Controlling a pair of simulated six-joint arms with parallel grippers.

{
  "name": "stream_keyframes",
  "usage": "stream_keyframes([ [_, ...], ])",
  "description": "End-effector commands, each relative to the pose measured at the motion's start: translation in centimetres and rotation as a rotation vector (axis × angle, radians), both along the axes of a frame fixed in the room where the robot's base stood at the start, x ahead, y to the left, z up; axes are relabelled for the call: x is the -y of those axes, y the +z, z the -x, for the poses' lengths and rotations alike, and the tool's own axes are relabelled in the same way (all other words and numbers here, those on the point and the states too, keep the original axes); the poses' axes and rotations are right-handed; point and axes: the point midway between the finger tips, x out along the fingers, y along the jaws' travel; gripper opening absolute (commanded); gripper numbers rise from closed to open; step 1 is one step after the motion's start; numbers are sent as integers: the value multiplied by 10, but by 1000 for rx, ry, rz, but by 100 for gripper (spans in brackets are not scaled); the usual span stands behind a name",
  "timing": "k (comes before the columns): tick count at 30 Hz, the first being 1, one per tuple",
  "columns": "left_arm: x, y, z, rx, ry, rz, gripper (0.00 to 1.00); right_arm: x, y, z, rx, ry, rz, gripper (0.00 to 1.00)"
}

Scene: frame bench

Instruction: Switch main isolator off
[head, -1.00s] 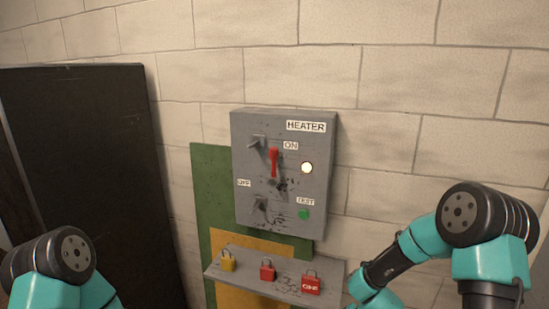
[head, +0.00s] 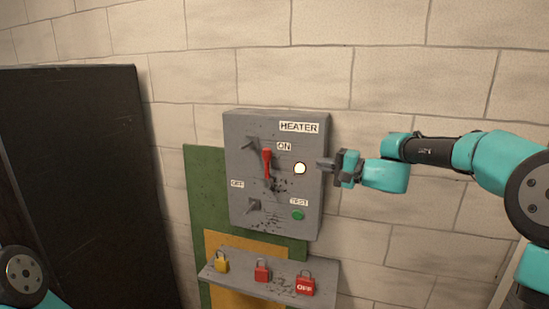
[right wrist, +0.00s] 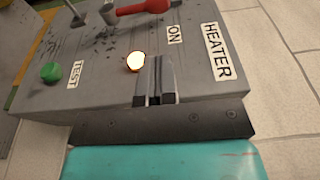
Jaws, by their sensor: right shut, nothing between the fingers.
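The main isolator is a grey box (head: 236,125) on the wall, labelled HEATER. Its red handle (head: 267,165) points up to the ON label (head: 284,146); the OFF label (head: 237,184) is at lower left. A round lamp (head: 300,168) glows white, and a green button (head: 297,215) sits by the TEST label. In the right wrist view the red handle (right wrist: 145,7) is at the top. My right gripper (head: 322,164) is shut and empty at the box's right edge, beside the lamp; its fingers (right wrist: 155,80) show in the right wrist view. My left gripper is out of view.
A grey shelf (head: 235,278) below the box holds a yellow padlock (head: 222,263), a red padlock (head: 262,271) and a red padlock marked OFF (head: 305,285). A dark panel (head: 80,170) stands at left. Bare block wall (head: 400,60) lies above and right.

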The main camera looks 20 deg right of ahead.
Motion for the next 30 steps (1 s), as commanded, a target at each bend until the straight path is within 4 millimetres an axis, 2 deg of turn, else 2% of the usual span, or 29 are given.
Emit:
stream_keyframes([
  [14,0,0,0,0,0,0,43,-7,-1,-7,-3,2,2,0],
  [20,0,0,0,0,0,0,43,-26,-2,-24,-3,3,2,0],
  [30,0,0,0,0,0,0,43,-69,-2,-64,-3,3,3,0],
])
